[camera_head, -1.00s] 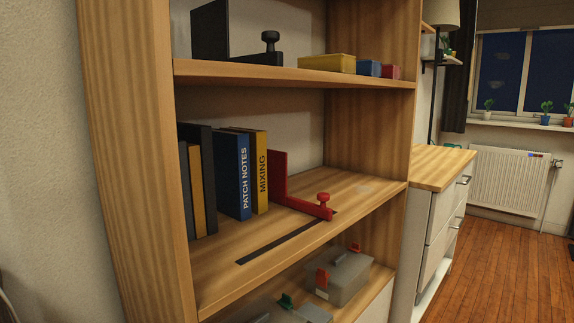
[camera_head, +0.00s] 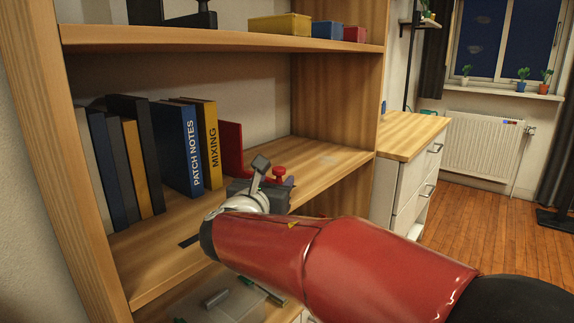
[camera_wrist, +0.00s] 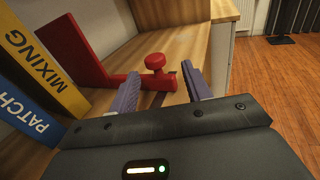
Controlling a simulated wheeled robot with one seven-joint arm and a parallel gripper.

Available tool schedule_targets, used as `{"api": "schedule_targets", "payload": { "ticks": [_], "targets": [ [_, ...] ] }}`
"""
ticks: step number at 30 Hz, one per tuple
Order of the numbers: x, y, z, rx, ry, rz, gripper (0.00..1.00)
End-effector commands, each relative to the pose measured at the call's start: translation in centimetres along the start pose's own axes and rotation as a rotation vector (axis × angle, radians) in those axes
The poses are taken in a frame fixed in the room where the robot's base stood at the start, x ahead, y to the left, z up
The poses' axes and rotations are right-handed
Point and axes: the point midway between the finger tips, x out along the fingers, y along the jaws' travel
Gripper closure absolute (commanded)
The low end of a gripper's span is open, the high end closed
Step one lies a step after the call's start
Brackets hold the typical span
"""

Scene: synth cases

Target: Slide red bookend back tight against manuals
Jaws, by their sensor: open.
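The red bookend (camera_head: 231,148) stands on the middle shelf, just right of the yellow MIXING manual (camera_head: 209,143). I cannot tell whether its upright plate touches that manual. Its low arm ends in a red round knob (camera_wrist: 155,62). The blue PATCH NOTES manual (camera_head: 180,148) and several other books stand to the left. My gripper (camera_wrist: 160,72) is open, its purple fingers on either side of the bookend's knob end. I cannot tell whether they touch it. In the head view my gripper (camera_head: 270,183) hides most of the bookend's low arm.
The shelf board above (camera_head: 225,39) carries yellow, blue and red boxes and a black bookend. A dark strip (camera_head: 190,241) lies on the middle shelf, partly covered by my arm. The shelf's right side panel (camera_head: 340,100) stands behind clear board. A drawer cabinet (camera_head: 405,165) is further right.

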Motion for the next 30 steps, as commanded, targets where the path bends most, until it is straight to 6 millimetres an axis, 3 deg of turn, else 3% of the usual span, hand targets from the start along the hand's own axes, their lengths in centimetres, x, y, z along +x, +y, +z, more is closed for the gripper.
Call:
{"api": "schedule_targets", "payload": {
  "ticks": [5, 12, 18, 28, 30],
  "targets": [
    [1.2, 0.9, 0.3, -0.034, -0.020, 0.016, 0.51],
    [5.1, 0.8, 0.4, -0.031, -0.018, 0.013, 0.51],
    [7.3, 0.8, 0.4, -0.030, -0.018, 0.014, 0.51],
    [7.8, 0.8, 0.3, -0.028, -0.017, 0.015, 0.51],
    [7.8, 0.8, 0.3, -0.028, -0.017, 0.015, 0.59]
  ]
}}
